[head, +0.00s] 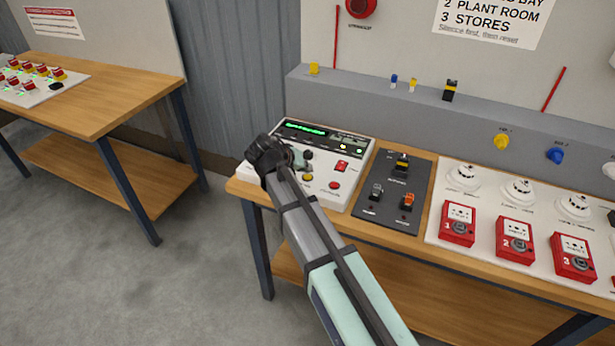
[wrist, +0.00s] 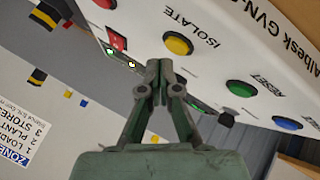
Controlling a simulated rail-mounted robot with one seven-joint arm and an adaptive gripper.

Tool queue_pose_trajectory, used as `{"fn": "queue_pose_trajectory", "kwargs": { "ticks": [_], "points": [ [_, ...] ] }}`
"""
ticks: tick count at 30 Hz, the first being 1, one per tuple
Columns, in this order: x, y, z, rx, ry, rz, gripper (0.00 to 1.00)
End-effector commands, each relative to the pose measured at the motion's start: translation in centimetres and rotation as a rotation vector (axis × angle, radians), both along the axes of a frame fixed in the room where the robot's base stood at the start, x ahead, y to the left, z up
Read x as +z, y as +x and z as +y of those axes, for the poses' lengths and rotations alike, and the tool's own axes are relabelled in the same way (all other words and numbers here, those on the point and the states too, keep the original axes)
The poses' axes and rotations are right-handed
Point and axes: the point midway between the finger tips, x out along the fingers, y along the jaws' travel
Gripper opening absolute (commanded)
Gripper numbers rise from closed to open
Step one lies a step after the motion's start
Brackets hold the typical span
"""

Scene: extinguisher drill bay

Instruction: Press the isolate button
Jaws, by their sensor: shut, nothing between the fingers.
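The isolate button is a round yellow cap (wrist: 178,43) with the word ISOLATE beside it on a white panel. In the head view the yellow button (head: 307,177) is on the front part of the white panel (head: 349,147). My gripper (wrist: 160,68) is shut and empty. Its fingertips appear just short of the yellow cap in the wrist view, slightly to its lower left; I cannot tell the height gap. In the head view my gripper (head: 303,160) hangs over the panel's left part and hides some of its controls.
A green RESET button (wrist: 241,88) and a blue button (wrist: 287,123) share the row. A red button (head: 334,185) and a red rocker switch (wrist: 116,42) are close by. A dark switch panel (head: 387,211) stands to the right.

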Motion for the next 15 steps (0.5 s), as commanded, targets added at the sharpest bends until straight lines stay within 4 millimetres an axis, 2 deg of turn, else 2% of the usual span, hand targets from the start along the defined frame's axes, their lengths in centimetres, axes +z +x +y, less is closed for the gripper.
{"fn": "queue_pose_trajectory", "kwargs": {
  "ticks": [7, 15],
  "points": [
    [-0.82, 0.00, 0.00, 0.000, 0.000, 0.000, 0.00],
    [-0.82, 0.00, 0.01, 0.000, 0.000, 0.000, 0.00]
  ]
}}
